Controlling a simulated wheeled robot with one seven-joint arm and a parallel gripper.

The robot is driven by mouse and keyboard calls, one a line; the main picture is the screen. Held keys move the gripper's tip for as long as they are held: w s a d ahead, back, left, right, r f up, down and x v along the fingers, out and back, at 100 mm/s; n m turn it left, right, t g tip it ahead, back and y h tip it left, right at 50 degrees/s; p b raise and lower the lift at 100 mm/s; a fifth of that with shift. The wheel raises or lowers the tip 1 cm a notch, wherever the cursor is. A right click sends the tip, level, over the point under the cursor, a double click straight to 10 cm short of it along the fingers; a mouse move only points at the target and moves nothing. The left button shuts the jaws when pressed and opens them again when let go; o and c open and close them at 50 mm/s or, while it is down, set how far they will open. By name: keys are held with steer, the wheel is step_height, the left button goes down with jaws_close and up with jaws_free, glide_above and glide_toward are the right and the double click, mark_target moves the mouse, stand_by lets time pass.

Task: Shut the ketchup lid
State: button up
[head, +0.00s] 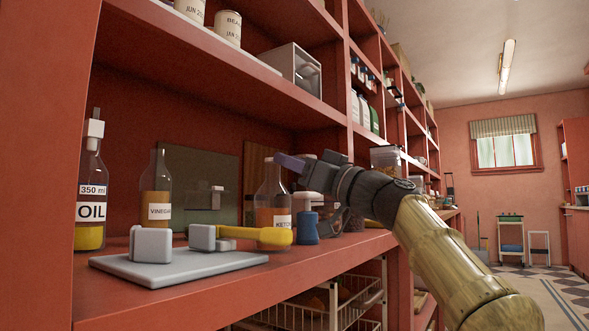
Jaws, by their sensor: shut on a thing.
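The ketchup bottle (266,217) stands upright on the red shelf, a clear bottle with orange-red contents and a white label that is partly covered. A yellow handle passes in front of its lower part. My gripper (303,165) reaches in from the right at the height of the bottle's top. A purple-grey piece (288,161), apparently the ketchup lid, sticks out from the jaws to the left, over the bottle's neck. The jaws are shut on it. The exact contact and the lid's angle are hard to make out.
A grey device (180,270) with a yellow handle (265,236) lies in front of the bottles. A vinegar bottle (156,193) and an oil bottle (90,190) stand to the left. Wire baskets (350,300) hang below.

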steer(key=shift+f, duration=0.1)
steer(key=o, duration=1)
steer(key=b+v, duration=0.3)
steer(key=v, duration=1.4)
steer(key=shift+d, duration=0.15)
steer(key=shift+f, duration=0.1)
